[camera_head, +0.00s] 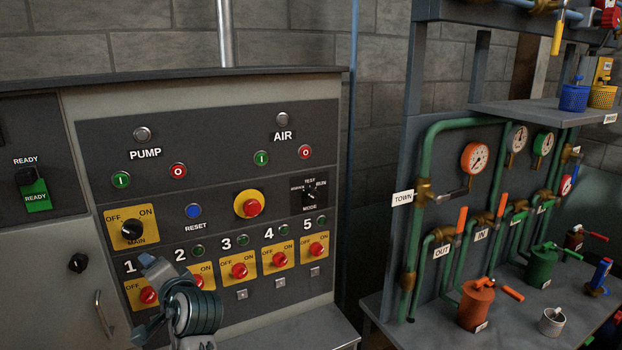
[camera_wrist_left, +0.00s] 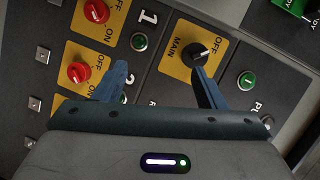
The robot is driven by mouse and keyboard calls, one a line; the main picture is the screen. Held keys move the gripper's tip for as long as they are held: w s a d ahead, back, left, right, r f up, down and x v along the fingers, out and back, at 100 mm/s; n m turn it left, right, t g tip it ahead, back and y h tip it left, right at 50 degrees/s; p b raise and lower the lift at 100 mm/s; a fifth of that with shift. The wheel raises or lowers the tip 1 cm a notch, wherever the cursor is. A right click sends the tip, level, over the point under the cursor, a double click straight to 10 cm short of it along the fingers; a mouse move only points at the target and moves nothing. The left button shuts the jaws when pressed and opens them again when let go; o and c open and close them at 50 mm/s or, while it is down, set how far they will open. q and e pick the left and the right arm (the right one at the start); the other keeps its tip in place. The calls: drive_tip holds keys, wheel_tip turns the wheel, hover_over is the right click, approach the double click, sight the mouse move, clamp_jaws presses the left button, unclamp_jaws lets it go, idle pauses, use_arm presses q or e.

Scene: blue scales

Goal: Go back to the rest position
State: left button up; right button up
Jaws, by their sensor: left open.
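My left gripper (camera_head: 143,298) is in front of the lower left of the control panel (camera_head: 235,125) in the head view. Its jaws are open and I see nothing between them. In the left wrist view the two fingers of the gripper (camera_wrist_left: 158,72) stand wide apart. One fingertip appears close to the black MAIN knob (camera_wrist_left: 197,53), and the other is near a red numbered switch (camera_wrist_left: 78,72). I cannot tell whether either touches the panel. The MAIN knob (camera_head: 132,230) is uncovered in the head view. My right gripper is not in view.
Several red switches (camera_head: 239,271) line the panel's lower row; my gripper partly hides the leftmost ones. A cabinet handle (camera_head: 103,313) is at lower left. On the right, a pipe rack (camera_head: 418,180) with gauges and valves stands beside a grey bench (camera_head: 430,318) holding an orange canister (camera_head: 477,305).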

use_arm(q)
drive_tip(key=s+d+f+n+g+h, duration=0.1)
drive_tip(key=s+f+h, duration=0.2)
drive_tip(key=s+f, duration=0.45)
drive_tip(key=s+f+n+g+h, duration=0.15)
drive_tip(key=s+f, duration=0.35)
drive_tip(key=f, duration=0.5)
drive_tip(key=s+d+f+n+g+h, duration=0.1)
drive_tip(key=s+d+f+h, duration=0.1)
drive_tip(key=s+f, duration=0.35)
drive_tip(key=s+d+f+g+h, duration=0.2)
drive_tip(key=s+d, duration=0.1)
drive_tip(key=s, duration=0.6)
drive_tip(key=s+d+f+n+g+h, duration=0.1)
drive_tip(key=s+d+f+h, duration=0.2)
drive_tip(key=s, duration=0.5)
drive_tip(key=a+f+g+b, duration=0.1)
drive_tip(key=a+f+b, duration=0.1)
drive_tip(key=f, duration=1.5)
drive_tip(key=a+f+g+b, duration=0.1)
drive_tip(key=a+f+b, duration=0.15)
drive_tip(key=f, duration=1.35)
drive_tip(key=s+f+b, duration=0.2)
drive_tip(key=s+f, duration=0.7)
drive_tip(key=f, duration=0.3)
drive_tip(key=s+f+b, duration=0.2)
drive_tip(key=s+f, duration=0.7)
drive_tip(key=f, duration=0.3)
drive_tip(key=shift+a+f+g, duration=0.25)
drive_tip(key=shift+f+g, duration=0.1)
